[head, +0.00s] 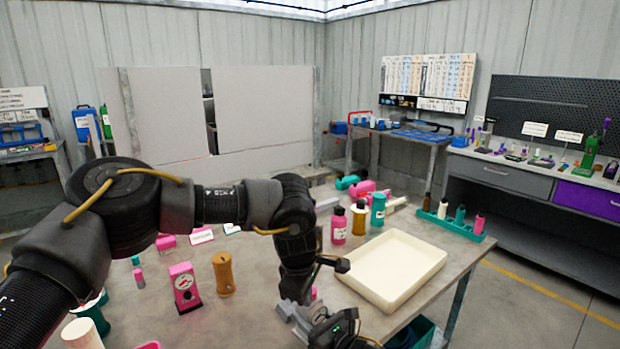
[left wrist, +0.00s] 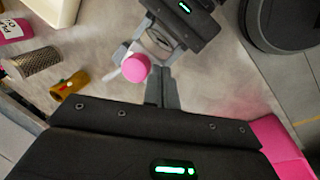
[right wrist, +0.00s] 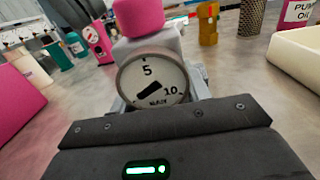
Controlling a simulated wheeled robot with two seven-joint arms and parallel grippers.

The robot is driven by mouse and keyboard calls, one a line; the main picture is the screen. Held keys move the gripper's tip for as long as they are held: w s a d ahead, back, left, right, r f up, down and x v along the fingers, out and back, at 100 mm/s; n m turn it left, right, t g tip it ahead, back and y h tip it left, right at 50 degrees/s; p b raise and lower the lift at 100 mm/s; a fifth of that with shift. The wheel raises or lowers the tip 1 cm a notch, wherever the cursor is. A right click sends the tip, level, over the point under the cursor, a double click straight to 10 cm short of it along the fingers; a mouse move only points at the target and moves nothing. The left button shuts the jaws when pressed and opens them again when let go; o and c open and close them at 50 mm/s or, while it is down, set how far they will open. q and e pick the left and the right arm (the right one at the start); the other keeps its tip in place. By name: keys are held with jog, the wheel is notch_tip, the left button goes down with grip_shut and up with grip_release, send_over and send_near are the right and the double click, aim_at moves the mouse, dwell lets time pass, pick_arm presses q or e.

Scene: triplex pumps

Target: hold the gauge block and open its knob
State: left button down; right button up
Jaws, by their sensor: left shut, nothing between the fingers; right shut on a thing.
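The gauge block (right wrist: 174,45) is pale, with a round white dial (right wrist: 153,83) on its face and a pink knob (right wrist: 150,15) on top. My right gripper (right wrist: 158,106) is shut on the block; in the left wrist view the pink knob (left wrist: 135,67) shows end-on, with the right gripper's body (left wrist: 185,20) behind. My left gripper (left wrist: 162,88) is shut and empty, its tips just beside the knob; I cannot tell whether they touch it. In the head view my left arm hides most of the block, and only a bit of pink (head: 314,293) shows by the left gripper (head: 291,314).
A cream tray (head: 392,268) stands to the right. A pink bottle (head: 338,226) and several others stand behind. A large pink surface (right wrist: 25,100) fills the right wrist view's left edge.

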pick_arm(q)
notch_tip(320, 180, up, 6)
jog(key=shift+f, duration=0.1)
dwell(0.4)
